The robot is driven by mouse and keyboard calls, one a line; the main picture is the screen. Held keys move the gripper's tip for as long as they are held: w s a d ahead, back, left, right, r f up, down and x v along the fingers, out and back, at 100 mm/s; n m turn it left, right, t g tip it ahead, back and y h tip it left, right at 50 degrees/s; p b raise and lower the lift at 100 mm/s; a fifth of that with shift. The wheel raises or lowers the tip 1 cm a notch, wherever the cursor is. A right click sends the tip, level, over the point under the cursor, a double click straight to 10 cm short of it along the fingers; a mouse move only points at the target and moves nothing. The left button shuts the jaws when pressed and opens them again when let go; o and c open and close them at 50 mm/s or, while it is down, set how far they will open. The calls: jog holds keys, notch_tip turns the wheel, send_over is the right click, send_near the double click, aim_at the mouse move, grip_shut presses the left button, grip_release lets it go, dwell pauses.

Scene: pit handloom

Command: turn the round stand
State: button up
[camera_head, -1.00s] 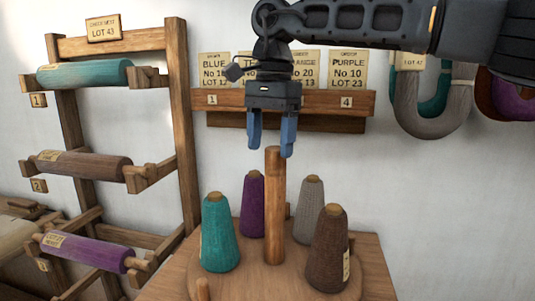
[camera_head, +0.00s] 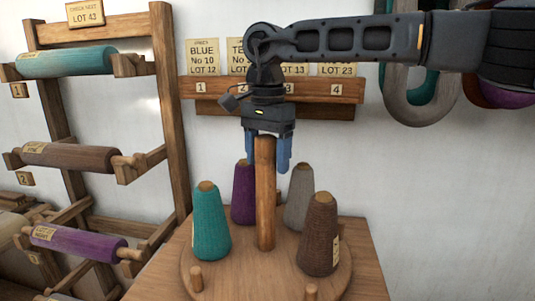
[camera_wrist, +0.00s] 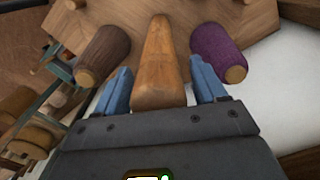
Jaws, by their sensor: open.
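The round stand (camera_head: 225,278) is a wooden disc on a wooden table, with an upright post (camera_head: 265,200) at its middle. Teal (camera_head: 211,225), purple (camera_head: 243,196), grey (camera_head: 299,200) and brown (camera_head: 319,238) yarn cones stand on it around the post. My gripper (camera_head: 267,160) points down at the post's top with its blue fingers open. In the wrist view the post (camera_wrist: 160,65) lies between the two fingers (camera_wrist: 165,95), with a gap on each side. The brown cone (camera_wrist: 103,55) and purple cone (camera_wrist: 218,52) show beyond.
A wooden rack (camera_head: 168,110) with teal (camera_head: 75,62), brown (camera_head: 70,156) and purple (camera_head: 78,243) rolls stands at left. A labelled wall rail (camera_head: 225,88) is behind my gripper.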

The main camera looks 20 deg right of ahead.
jog(key=shift+c, duration=0.5)
grip_shut()
